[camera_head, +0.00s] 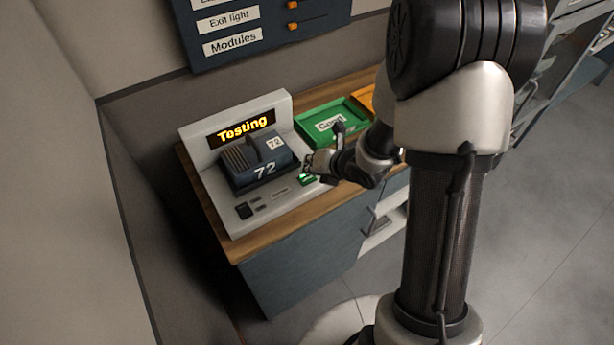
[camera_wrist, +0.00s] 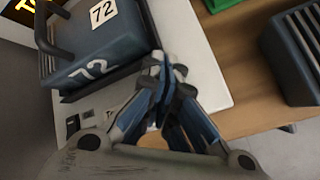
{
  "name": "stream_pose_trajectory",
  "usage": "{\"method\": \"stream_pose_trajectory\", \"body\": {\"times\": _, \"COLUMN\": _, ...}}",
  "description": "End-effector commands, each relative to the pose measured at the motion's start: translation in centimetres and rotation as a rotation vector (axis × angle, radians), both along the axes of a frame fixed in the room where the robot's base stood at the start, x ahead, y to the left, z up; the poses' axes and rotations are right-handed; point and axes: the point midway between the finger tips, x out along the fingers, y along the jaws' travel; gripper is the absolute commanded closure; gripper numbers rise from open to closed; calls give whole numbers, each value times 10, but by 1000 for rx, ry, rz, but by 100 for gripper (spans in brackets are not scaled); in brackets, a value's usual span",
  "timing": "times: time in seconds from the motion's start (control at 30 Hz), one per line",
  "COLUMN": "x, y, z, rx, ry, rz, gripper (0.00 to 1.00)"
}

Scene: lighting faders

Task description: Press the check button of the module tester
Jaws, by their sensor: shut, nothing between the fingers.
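The module tester (camera_head: 233,207) is a pale grey unit on the wooden counter, with a lit display (camera_head: 240,128) reading "Testing". A dark blue module (camera_head: 258,163) marked 72 sits in it; it also shows in the wrist view (camera_wrist: 95,50). A small green button (camera_head: 308,180), which looks like the check button, is on the tester's right front. My gripper (camera_head: 306,168) is shut and empty, with its fingertips at or just above that button; I cannot tell whether they touch it. In the wrist view the shut fingers (camera_wrist: 160,62) hide the button.
A green tray (camera_head: 310,125) labelled "Good" stands behind my gripper, with an orange tray (camera_head: 366,97) beside it. Another dark ribbed module (camera_wrist: 292,60) stands on the counter (camera_wrist: 245,70) at the right of the wrist view. A sign board (camera_head: 262,30) hangs above.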

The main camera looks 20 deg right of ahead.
Motion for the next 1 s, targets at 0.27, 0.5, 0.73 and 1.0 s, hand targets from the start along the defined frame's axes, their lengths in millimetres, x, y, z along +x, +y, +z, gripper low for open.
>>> {"method": "stream_pose_trajectory", "body": {"times": 0.27, "x": 0, "y": 0, "z": 27, "rx": -1, "ry": -2, "rz": 0, "gripper": 100}}
{"method": "stream_pose_trajectory", "body": {"times": 0.5, "x": 0, "y": 0, "z": 49, "rx": 0, "ry": -1, "rz": -1, "gripper": 100}}
{"method": "stream_pose_trajectory", "body": {"times": 0.73, "x": 0, "y": 0, "z": 49, "rx": 0, "ry": 0, "rz": 0, "gripper": 100}}
{"method": "stream_pose_trajectory", "body": {"times": 1.0, "x": 0, "y": 0, "z": 49, "rx": 0, "ry": 0, "rz": 0, "gripper": 100}}
